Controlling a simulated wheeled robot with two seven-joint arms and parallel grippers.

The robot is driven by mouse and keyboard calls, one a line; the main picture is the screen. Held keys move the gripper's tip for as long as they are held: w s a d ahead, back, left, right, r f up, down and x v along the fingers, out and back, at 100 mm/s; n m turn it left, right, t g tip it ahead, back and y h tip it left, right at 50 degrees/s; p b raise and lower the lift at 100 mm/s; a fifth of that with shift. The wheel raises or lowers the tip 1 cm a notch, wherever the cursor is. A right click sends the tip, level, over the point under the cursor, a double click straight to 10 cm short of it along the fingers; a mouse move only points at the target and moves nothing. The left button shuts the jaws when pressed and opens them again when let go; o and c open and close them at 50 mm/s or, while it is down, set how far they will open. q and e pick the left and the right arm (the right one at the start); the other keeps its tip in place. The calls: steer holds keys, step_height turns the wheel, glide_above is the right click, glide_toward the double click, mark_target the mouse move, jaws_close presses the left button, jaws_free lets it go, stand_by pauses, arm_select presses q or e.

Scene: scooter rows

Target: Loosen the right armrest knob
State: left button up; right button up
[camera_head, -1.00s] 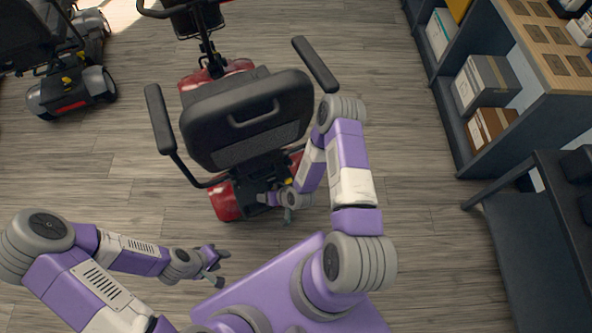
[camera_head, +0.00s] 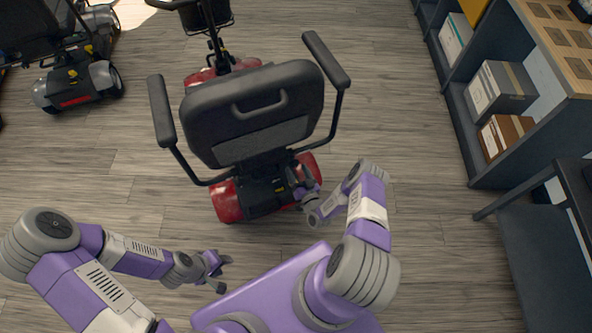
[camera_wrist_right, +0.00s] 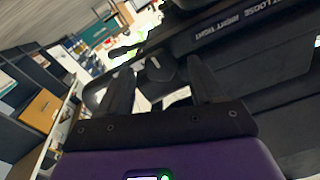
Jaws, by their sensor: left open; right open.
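The red scooter's black seat (camera_head: 255,110) faces away from me in the head view. Its right armrest (camera_head: 326,60) joins a tube that curves down behind the seat. My right gripper (camera_head: 301,178) is low behind the seat's right side, near the tube's lower end. In the right wrist view its fingers (camera_wrist_right: 163,68) are open. A small dark part with a pale mark (camera_wrist_right: 154,64) shows between them; I cannot tell whether it is the knob. A dark bar above (camera_wrist_right: 235,28) carries white lettering about loose and tight. My left gripper (camera_head: 219,271) is open and empty above the floor.
A second scooter (camera_head: 75,85) stands at the upper left. A shelf with boxes (camera_head: 500,88) and a dark table (camera_head: 540,235) line the right side. The floor between the scooter and shelf is clear.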

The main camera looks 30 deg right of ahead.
steer(key=shift+w+d, duration=0.1)
steer(key=shift+w, duration=0.75)
steer(key=c, duration=1.1)
steer(key=shift+o, duration=0.2)
